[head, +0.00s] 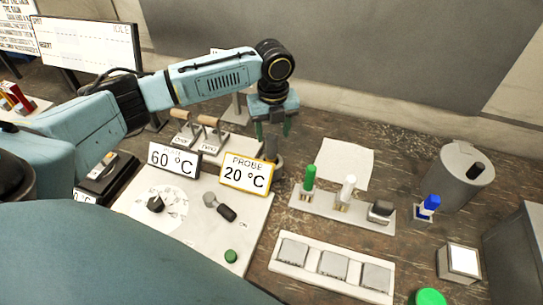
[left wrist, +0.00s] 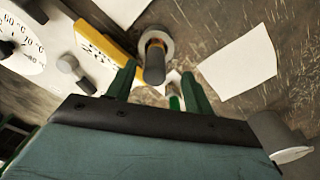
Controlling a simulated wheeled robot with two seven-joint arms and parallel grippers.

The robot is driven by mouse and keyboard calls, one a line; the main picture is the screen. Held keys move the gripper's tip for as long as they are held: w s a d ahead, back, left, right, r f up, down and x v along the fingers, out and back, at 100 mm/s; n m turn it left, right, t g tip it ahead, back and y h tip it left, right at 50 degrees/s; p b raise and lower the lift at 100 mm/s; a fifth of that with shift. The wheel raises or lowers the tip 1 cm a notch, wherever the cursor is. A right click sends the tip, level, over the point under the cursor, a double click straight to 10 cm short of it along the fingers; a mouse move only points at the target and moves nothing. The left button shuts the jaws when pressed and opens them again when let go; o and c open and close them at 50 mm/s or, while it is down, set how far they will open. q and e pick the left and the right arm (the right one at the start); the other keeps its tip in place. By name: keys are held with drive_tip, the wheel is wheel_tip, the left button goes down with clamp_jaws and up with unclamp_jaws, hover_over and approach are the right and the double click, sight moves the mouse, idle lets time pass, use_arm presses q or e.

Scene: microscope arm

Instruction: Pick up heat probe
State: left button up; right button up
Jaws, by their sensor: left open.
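The heat probe (head: 271,150) appears to be the dark upright handle in a round grey holder, just right of the yellow-framed display (head: 246,173) reading PROBE 20 °C. In the left wrist view the probe (left wrist: 154,62) stands in its round holder (left wrist: 162,36), beyond and between my fingertips. My left gripper (head: 273,131) is open and points down above the probe. In the left wrist view its two green fingers (left wrist: 158,82) are spread apart with nothing clasped between them. My right gripper is not in view.
A rack (head: 335,210) with green-, white- and black-topped items stands to the right. A white tray (head: 331,268) with several square pads lies in front. A grey canister (head: 458,180) stands at the far right. Two wood-handled tools (head: 208,122) stand behind the displays. White paper (head: 343,163) lies near the gripper.

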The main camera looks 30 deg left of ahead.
sight(271, 148)
use_arm(q)
drive_tip(key=shift+f, duration=0.45)
drive_tip(key=shift+s+f, duration=0.1)
drive_tip(key=shift+f, duration=0.55)
drive_tip(key=f, duration=0.3)
drive_tip(key=shift+s+f+p, duration=0.25)
drive_tip(key=shift+s+p, duration=0.1)
drive_tip(key=shift+p, duration=0.05)
drive_tip(key=shift+f, duration=0.35)
drive_tip(key=c, duration=1.1)
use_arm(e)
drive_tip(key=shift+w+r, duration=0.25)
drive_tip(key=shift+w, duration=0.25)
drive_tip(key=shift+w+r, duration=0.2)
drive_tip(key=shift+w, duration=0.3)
use_arm(q)
drive_tip(key=shift+o, duration=0.2)
drive_tip(key=shift+w, duration=0.1)
